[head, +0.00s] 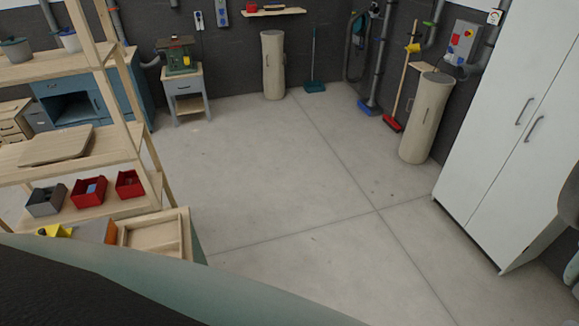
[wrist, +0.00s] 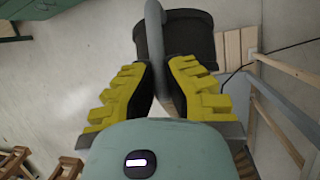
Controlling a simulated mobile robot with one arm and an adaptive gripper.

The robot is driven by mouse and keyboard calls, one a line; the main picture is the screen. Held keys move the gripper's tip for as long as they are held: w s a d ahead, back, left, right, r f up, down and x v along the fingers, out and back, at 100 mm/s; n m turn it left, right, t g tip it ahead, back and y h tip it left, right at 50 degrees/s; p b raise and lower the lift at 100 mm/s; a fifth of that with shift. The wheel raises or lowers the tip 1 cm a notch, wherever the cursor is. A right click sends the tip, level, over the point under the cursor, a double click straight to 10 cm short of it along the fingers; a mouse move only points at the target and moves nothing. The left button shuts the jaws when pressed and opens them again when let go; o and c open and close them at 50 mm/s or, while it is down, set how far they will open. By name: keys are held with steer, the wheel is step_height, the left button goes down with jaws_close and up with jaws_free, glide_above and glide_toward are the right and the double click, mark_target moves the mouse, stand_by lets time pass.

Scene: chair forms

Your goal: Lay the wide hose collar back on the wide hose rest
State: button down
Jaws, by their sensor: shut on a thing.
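My gripper (wrist: 160,82), with yellow stepped fingers, shows only in the wrist view. Its fingers are shut on a narrow grey curved piece, which I take to be the wide hose collar (wrist: 154,40). In the head view, grey hoses (head: 378,60) hang on the back-right wall. I cannot pick out the wide hose rest.
A wooden shelf rack (head: 75,150) with red bins stands at the left in the head view. A white cabinet (head: 515,125) stands at the right. Tan cylinders (head: 272,65) and brooms stand along the walls. The concrete floor (head: 270,175) between is clear.

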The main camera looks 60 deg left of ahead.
step_height(320, 180, down, 4)
steer(key=shift+r+b, duration=0.25)
steer(key=shift+b, duration=0.9)
step_height(320, 180, down, 3)
steer(key=b, duration=0.3)
steer(key=shift+r, duration=0.15)
steer(key=c, duration=1.1)
jaws_free()
steer(key=shift+o, duration=0.2)
steer(key=v, duration=1.2)
